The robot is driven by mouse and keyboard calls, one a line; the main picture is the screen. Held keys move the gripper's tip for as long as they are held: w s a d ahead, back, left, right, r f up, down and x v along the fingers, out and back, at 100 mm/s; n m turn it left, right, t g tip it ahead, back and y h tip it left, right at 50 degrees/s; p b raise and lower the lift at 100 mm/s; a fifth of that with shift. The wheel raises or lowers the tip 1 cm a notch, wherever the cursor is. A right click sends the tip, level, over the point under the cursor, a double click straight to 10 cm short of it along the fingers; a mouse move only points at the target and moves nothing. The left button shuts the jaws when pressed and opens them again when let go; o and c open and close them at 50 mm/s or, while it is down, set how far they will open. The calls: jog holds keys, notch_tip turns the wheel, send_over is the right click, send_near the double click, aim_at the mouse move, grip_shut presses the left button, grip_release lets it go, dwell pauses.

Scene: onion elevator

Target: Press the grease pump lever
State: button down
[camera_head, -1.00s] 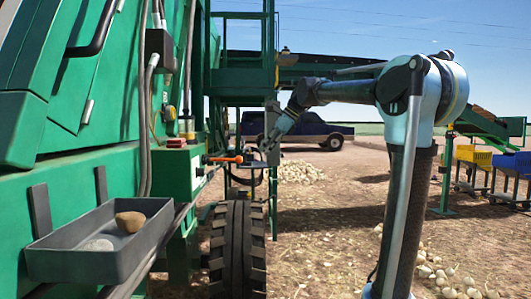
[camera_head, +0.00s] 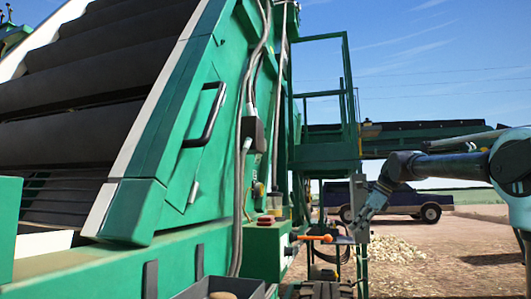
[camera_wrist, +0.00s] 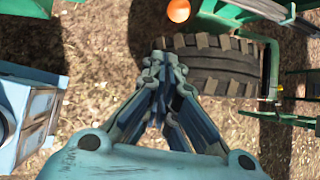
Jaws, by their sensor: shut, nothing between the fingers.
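The grease pump lever (camera_head: 316,238) is an orange-gripped handle. It sticks out to the right, roughly level, from a green box (camera_head: 265,250) on the machine's side. In the wrist view, the lever's round orange end (camera_wrist: 178,10) shows at the top edge; the rest of it is cut off there. My gripper (camera_head: 361,232) is just right of the lever's end in the head view. In the wrist view my gripper (camera_wrist: 163,58) has its fingers together, empty, over the tyre. I see no contact with the lever, which lies beyond the fingertips.
The green machine fills the left, with a red button (camera_head: 266,219) on the box top. A grey tray (camera_head: 218,290) sits at the bottom. A large tyre (camera_wrist: 215,65) and a green frame post (camera_head: 361,270) stand close to my gripper. Open dirt lies to the right.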

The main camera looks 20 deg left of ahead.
jog(key=s+a+r+n+t+h, duration=0.2)
jog(key=a+r+n+t+h, duration=0.2)
jog(key=a+r+n, duration=0.3)
notch_tip(320, 180, up, 5)
jog(key=n+t, duration=0.1)
jog(key=n, duration=1)
jog(key=shift+s+a, duration=0.15)
